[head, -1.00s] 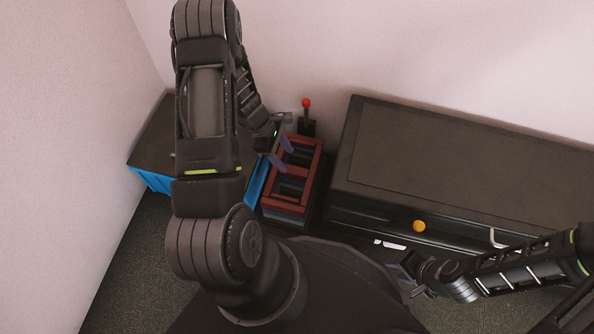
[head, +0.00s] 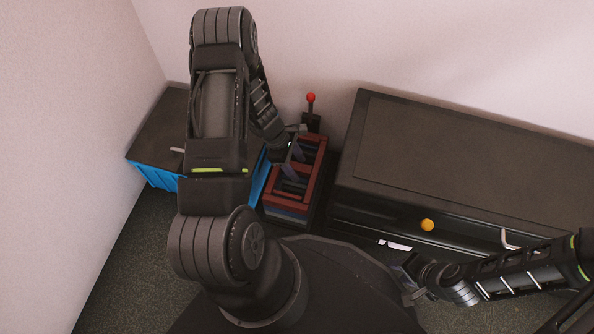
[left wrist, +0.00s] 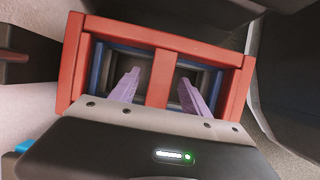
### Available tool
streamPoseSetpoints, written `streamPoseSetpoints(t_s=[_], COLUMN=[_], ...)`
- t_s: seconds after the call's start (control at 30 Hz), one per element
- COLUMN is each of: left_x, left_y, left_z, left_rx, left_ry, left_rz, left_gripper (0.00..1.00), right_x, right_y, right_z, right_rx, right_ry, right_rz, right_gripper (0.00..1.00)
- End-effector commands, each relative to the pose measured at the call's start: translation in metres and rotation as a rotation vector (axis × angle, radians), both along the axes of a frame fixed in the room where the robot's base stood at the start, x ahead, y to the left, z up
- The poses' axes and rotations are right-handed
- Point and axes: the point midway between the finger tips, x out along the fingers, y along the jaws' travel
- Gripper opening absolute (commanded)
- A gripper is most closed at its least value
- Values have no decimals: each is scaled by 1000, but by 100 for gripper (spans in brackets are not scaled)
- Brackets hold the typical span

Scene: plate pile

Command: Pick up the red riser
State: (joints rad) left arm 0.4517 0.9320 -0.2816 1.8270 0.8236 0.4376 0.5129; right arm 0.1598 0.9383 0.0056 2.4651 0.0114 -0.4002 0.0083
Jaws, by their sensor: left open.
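The red riser (head: 319,163) is a rectangular frame with a middle crossbar, on top of a stack of dark and blue frames. It fills the upper part of the left wrist view (left wrist: 164,78). My left gripper (head: 294,160) is over it, open and empty. In the left wrist view its two purple fingers (left wrist: 158,76) lie on either side of the crossbar, over the two openings. I cannot tell whether they touch it. My right gripper (head: 409,276) is at the lower right, away from the stack; its jaws are too small to read.
A blue bin with a dark top (head: 152,174) is left of the stack. A dark cabinet (head: 450,150) with an orange knob (head: 427,225) stands close on the right. A red-topped lever (head: 311,99) rises behind the stack. Walls close off the back and left.

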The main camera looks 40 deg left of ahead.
Motion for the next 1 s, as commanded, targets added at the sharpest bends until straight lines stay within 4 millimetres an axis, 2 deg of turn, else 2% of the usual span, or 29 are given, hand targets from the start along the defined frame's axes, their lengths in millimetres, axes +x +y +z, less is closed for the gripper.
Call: streamPoseSetpoints(t_s=[0.1,0.67,1.0], left_x=[1,1,1], left_y=[-3,-3,-3], left_z=[-8,-6,-6], left_rx=[0,0,0], left_ry=[0,0,0], left_rz=[1,0,0], left_gripper=[55,55,28], right_x=[1,1,1], right_y=[0,0,0], right_z=[-4,-3,-3], right_rx=[-1,-1,-1], right_ry=[-3,-4,-4], right_rz=[-1,-1,-1], right_gripper=[36,36,36])
